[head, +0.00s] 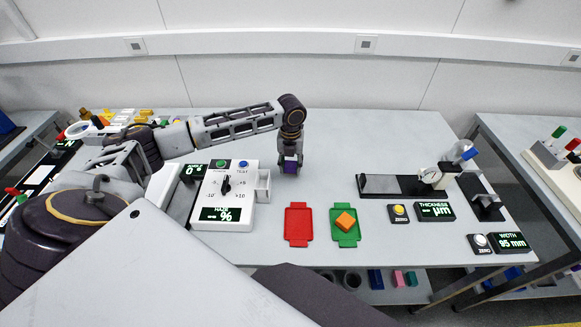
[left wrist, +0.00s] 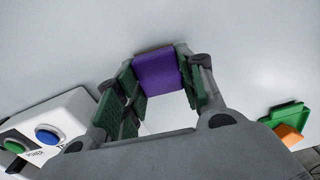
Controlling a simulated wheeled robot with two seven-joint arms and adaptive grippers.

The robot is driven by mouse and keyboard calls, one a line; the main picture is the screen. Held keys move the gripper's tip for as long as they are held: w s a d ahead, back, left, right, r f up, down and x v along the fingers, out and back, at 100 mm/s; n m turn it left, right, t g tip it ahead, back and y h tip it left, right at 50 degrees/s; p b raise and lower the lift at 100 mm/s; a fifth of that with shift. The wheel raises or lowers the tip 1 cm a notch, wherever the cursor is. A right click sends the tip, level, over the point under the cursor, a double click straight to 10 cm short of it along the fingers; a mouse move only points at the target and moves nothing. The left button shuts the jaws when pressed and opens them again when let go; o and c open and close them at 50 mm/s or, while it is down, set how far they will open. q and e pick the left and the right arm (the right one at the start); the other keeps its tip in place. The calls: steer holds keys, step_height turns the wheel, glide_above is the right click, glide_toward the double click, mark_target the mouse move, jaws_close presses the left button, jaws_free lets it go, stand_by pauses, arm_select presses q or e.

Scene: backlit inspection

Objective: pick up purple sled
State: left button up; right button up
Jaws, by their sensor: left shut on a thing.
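The purple sled (head: 290,167) is a small purple block held between the fingers of my left gripper (head: 290,160), over the table right of the white haze box. In the left wrist view the purple sled (left wrist: 158,72) sits between the green-padded fingers of my left gripper (left wrist: 157,80), which are shut on its sides. I cannot tell how far it is above the table. My right gripper does not show.
The white haze box (head: 227,195) with knob and buttons stands left of the gripper. A red tray (head: 298,225) and a green tray (head: 338,238) with an orange block (head: 346,221) lie in front. A thickness gauge (head: 395,185) stands at right. The table's back middle is clear.

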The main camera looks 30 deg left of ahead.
mark_target(291, 165)
arm_select(q)
steer(key=shift+r, duration=4.4)
